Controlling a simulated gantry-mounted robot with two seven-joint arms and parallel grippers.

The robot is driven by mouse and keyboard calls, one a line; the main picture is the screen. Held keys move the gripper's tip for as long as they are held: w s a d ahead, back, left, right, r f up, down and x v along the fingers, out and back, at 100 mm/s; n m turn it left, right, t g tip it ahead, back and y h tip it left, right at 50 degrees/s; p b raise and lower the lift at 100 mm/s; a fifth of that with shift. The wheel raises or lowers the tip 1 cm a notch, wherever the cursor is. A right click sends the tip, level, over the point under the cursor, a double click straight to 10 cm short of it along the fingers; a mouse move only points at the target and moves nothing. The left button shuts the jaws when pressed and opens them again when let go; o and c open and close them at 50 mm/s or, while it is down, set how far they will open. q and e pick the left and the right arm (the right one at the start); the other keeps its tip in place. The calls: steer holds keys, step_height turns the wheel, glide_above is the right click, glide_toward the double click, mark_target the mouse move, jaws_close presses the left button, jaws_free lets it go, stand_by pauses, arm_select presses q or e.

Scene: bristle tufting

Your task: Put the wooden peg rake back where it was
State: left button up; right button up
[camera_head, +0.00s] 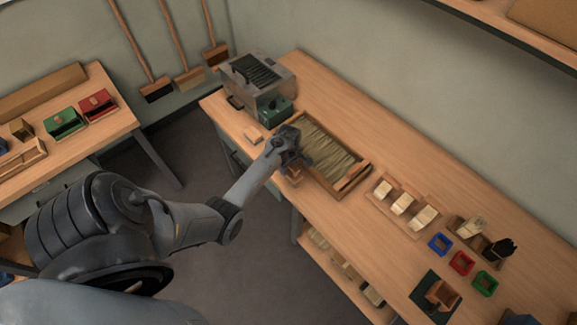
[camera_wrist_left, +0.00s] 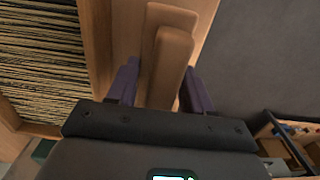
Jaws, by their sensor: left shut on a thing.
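The wooden peg rake (camera_wrist_left: 170,55) shows in the left wrist view as a plain wooden piece between my two dark fingers; its pegs cannot be made out. My left gripper (camera_wrist_left: 160,90) is shut on it. In the head view my left gripper (camera_head: 292,168) is at the bench's front edge, beside the near side of a wooden tray of bristle fibres (camera_head: 357,187). The gripper mostly hides the rake there. The tray wall (camera_wrist_left: 97,45) is left of the held piece in the wrist view. My right gripper is not in view.
A grey metal machine (camera_head: 275,98) stands behind the tray, with a small wooden block (camera_head: 253,134) near it. To the right are a wooden rack with pale blocks (camera_head: 385,208) and blue (camera_head: 439,243), red (camera_head: 461,263) and green (camera_head: 485,284) bins. Floor lies beyond the front edge.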

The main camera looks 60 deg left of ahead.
arm_select(q)
steer(key=shift+f, duration=0.1)
steer(key=o, duration=1.1)
steer(key=shift+o, duration=0.2)
